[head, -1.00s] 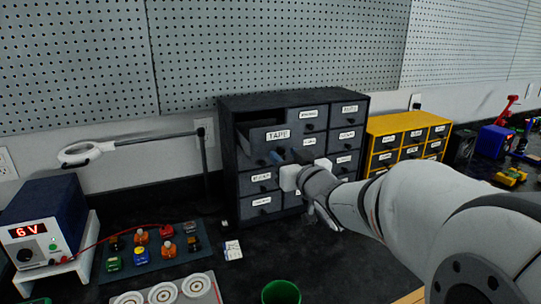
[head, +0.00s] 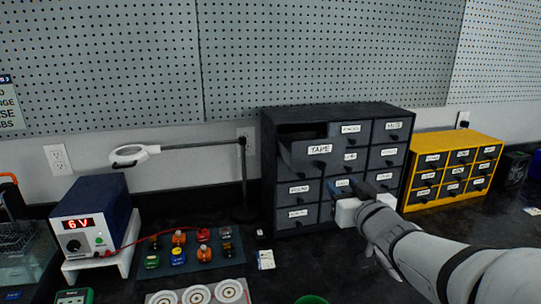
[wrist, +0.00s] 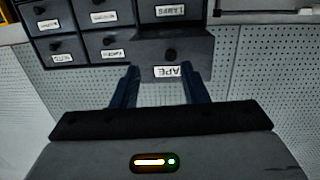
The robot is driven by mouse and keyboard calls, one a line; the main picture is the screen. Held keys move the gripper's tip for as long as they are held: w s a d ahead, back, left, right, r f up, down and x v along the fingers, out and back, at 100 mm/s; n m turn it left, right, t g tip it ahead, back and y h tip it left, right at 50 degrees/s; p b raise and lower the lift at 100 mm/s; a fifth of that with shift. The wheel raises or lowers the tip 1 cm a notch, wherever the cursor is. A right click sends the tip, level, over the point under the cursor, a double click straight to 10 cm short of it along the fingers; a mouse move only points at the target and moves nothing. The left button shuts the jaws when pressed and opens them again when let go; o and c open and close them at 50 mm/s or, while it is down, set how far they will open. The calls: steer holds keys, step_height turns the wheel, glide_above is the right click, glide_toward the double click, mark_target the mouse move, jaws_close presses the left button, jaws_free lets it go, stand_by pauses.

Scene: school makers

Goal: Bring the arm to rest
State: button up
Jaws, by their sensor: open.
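My gripper (head: 348,186) is in front of the dark grey drawer cabinet (head: 268,165), below and slightly right of the TAPE drawer. The TAPE drawer (head: 318,155) is pulled out, with a dark opening showing behind its front. My gripper's two blue fingers (wrist: 160,72) are apart and empty in the wrist view. The TAPE drawer front (wrist: 150,55) lies just beyond them there, its label upside down. My pale arm reaches in from the lower right of the head view.
A yellow drawer cabinet (head: 455,165) stands to the right. A magnifier lamp (head: 135,152), a 6V power supply (head: 92,220) and a tray with several coloured parts (head: 205,254) are to the left. A green cup (head: 311,299) shows at the bottom edge. Pegboard covers the wall.

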steer(key=s+d+f+m+g+h+p, duration=0.2)
steer(key=s+f+m+g+h+p, duration=0.15)
steer(key=s+f+g, duration=0.3)
steer(key=s+a+f+n+g+p, duration=0.1)
steer(key=s+a+g, duration=0.2)
steer(key=s, duration=0.3)
steer(key=s+a+f+n+g+y+p, duration=0.1)
steer(key=s+a+g+p, duration=0.1)
steer(key=s+g, duration=0.3)
steer(key=shift+s+a+f, duration=0.15)
steer(key=shift+s+a, duration=0.3)
steer(key=shift+s, duration=0.25)
